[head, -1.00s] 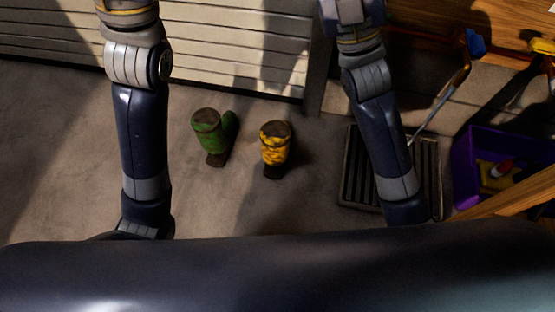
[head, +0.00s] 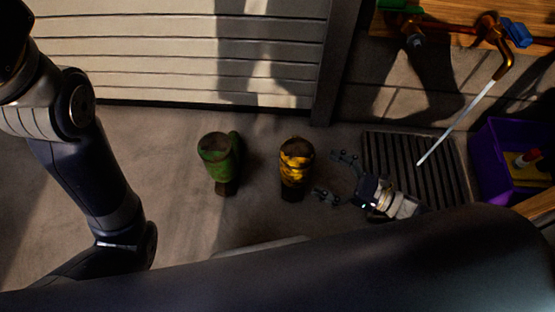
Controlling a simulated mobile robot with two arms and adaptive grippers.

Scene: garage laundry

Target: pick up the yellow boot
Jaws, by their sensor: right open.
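The yellow boot (head: 296,162) has darker patches and stands upright on the floor near the middle of the head view. My right gripper (head: 332,175) is low, just to the right of the boot. Its two dark fingers are spread open towards the boot, with nothing between them. A small gap shows between the fingertips and the boot. My left arm comes in at the left, but its gripper is outside the picture.
A green boot (head: 217,160) stands left of the yellow one. A dark floor grate (head: 415,165) lies to the right, with a water stream from a copper tap (head: 503,60) above it. A purple crate (head: 493,170) is at far right. A slatted door (head: 180,50) closes off the back.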

